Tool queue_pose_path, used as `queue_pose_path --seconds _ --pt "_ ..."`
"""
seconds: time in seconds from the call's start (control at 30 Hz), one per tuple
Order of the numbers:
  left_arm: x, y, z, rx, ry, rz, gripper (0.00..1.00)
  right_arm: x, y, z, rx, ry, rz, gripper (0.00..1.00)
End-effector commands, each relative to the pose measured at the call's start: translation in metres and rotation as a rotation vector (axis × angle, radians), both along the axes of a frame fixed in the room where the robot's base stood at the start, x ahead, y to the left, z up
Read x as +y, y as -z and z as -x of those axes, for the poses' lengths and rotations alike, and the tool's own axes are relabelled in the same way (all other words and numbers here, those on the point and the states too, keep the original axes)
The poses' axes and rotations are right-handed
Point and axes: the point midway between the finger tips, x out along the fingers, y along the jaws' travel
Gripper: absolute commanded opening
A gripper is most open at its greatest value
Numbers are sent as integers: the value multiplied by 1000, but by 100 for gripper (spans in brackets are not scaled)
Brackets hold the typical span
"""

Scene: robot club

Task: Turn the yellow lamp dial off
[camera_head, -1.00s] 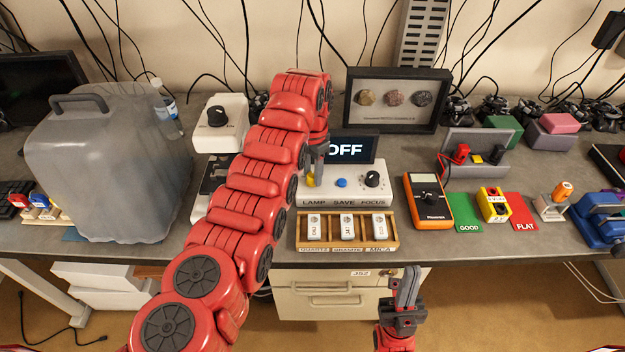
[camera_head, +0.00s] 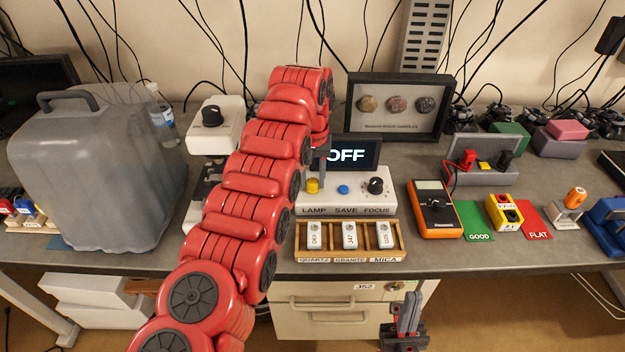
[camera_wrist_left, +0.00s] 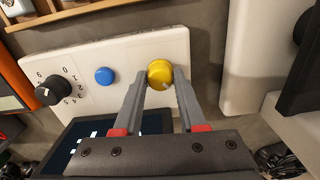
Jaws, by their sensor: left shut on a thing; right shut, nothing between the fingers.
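The yellow lamp dial (camera_head: 313,186) sits at the left end of the white control box (camera_head: 345,198), above the label LAMP. The screen (camera_head: 358,153) behind the box reads OFF; my left arm covers its left edge. In the left wrist view the fingers of my left gripper (camera_wrist_left: 160,80) are on both sides of the yellow dial (camera_wrist_left: 159,72), shut on it. In the head view my left arm hides most of that gripper. My right gripper (camera_head: 408,312) is shut and empty, low in front of the table's front edge, away from the box.
A blue button (camera_head: 343,189) and a black focus dial (camera_head: 376,186) are on the same box. A wooden tray (camera_head: 402,243) with three labelled pieces lies in front. A white device with a black knob (camera_head: 211,116) stands left of my arm; an orange meter (camera_head: 434,208) lies right.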

Motion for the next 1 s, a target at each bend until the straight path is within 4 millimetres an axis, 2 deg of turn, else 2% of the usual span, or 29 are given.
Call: queue_pose_path --seconds 0.23,0.7,0.73,0.87,0.9,1.0 --pt "0 0 0 0 -62 0 0 0 2 0 0 0 0 0" --pt "0 0 0 -1 -74 0 0 0 2 0 0 0 0 0" --pt "0 0 0 -1 -74 0 44 0 2 0 0 0 0 0" --pt "0 0 0 0 -73 0 67 0 2 0 0 0 0 0" --pt "0 0 0 0 -73 0 70 0 2 0 0 0 0 0" --pt "0 0 0 0 -73 0 70 0 2 0 0 0 0 0"
